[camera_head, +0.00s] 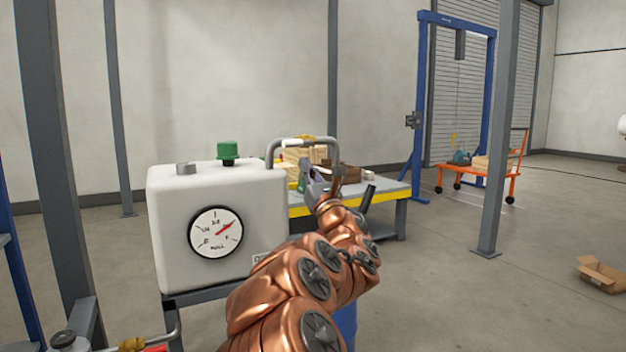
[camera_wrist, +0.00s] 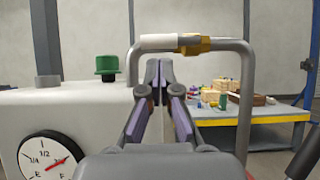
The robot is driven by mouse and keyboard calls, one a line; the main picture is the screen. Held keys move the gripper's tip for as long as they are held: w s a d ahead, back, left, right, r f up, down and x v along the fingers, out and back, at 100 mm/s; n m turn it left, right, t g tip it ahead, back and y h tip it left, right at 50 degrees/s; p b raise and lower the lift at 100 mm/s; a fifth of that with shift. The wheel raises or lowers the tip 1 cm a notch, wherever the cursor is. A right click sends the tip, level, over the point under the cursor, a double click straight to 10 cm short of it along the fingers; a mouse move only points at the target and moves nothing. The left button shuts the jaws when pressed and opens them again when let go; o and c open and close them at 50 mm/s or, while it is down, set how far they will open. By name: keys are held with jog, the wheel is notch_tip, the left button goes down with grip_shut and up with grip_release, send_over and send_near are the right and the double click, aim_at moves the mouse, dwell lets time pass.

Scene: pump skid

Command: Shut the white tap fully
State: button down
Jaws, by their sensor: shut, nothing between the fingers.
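The white tap handle (camera_wrist: 160,41) lies along the top run of a grey bent pipe, level and in line with it, beside a brass valve body (camera_wrist: 192,44). In the head view the white handle (camera_head: 291,143) and brass body (camera_head: 307,139) show small above my arm. My gripper (camera_wrist: 159,66) is shut and empty, its fingertips together just below the handle in the wrist view. I cannot tell the gap in depth; no contact shows. In the head view my gripper (camera_head: 304,168) is partly lost against the table clutter behind.
The pipe (camera_wrist: 245,100) rises from a white tank (camera_head: 165,230) with a green cap (camera_head: 228,150) and a gauge (camera_head: 216,231). A workbench (camera_head: 390,195) with blocks stands behind. Another brass fitting (camera_head: 130,345) is at the lower left. Open floor lies to the right.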

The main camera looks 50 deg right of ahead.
aim_at(295, 146)
jog(key=shift+b+x, duration=0.7)
jog(key=shift+x, duration=1.95)
jog(key=shift+r, duration=0.1)
